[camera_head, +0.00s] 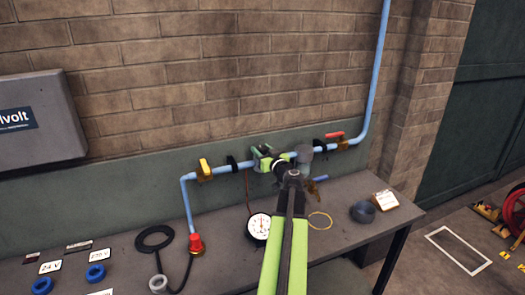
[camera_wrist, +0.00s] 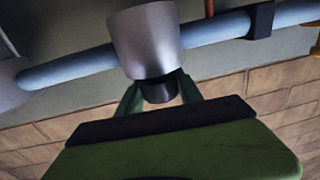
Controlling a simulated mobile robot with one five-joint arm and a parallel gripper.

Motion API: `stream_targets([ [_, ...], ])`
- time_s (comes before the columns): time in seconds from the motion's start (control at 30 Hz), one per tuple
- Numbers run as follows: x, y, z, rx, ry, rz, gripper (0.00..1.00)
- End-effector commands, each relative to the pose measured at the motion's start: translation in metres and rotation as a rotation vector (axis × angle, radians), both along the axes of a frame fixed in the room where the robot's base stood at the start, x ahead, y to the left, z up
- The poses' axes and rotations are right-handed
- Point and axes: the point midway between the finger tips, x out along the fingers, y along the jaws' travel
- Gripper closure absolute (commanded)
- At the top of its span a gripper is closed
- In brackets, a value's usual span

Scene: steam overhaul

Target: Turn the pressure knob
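The dark knob (camera_wrist: 160,90) sits at the end of a silver cylinder (camera_wrist: 146,40) on the blue pipe in the wrist view, which looks upside down. My gripper (camera_wrist: 160,87) has one green finger on each side of the knob. The fingertips are partly hidden by the cylinder, and I cannot tell whether the fingers press on the knob. In the head view my gripper (camera_head: 265,156) is at the pipe, and the knob is hidden or too small to tell there.
The blue pipe (camera_head: 330,148) runs along the wall, with a yellow valve (camera_head: 204,170) left and a red-handled valve (camera_head: 335,135) right. A grey part (camera_head: 305,153) sits close by. A round gauge (camera_head: 259,226), black ring (camera_head: 154,238) and dark roll (camera_head: 362,212) lie on the bench.

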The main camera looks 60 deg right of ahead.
Motion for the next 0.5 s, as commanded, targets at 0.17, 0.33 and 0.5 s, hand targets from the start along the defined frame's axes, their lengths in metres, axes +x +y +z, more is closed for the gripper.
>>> stream_targets([
  [0.17,0.000,0.000,0.000,0.000,0.000,0.000,0.83],
  [0.33,-0.003,-0.006,0.000,0.000,0.000,-0.006,0.98],
  [0.5,-0.003,-0.002,0.000,0.000,0.000,-0.028,0.98],
])
